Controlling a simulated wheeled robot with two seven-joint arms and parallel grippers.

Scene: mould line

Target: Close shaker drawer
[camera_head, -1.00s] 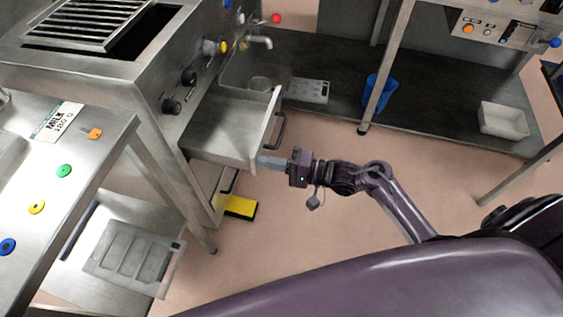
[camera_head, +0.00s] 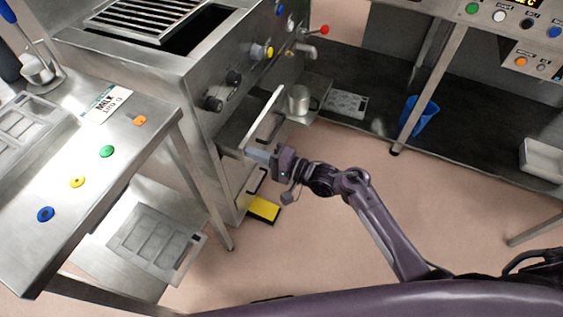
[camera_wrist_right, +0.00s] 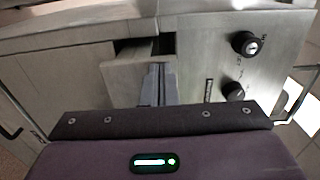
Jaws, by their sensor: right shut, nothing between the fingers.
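The shaker drawer (camera_head: 264,119) juts a short way out of the steel cabinet under the knobs. Its pale front panel stands upright. My right gripper (camera_head: 256,153) is shut and empty, with its fingertips at the near end of the drawer front, against it or very close. In the right wrist view, the shut fingers (camera_wrist_right: 158,84) overlap the drawer front (camera_wrist_right: 122,77), and a dark gap shows above it. Whether they truly touch is hard to tell. My left gripper is not in view.
A metal cup (camera_head: 299,99) stands beyond the drawer, below the tap. A yellow block (camera_head: 263,209) lies on the floor by the cabinet's foot. A steel table (camera_head: 105,185) with coloured buttons stands at the left. A blue bin (camera_head: 419,117) is at the back right.

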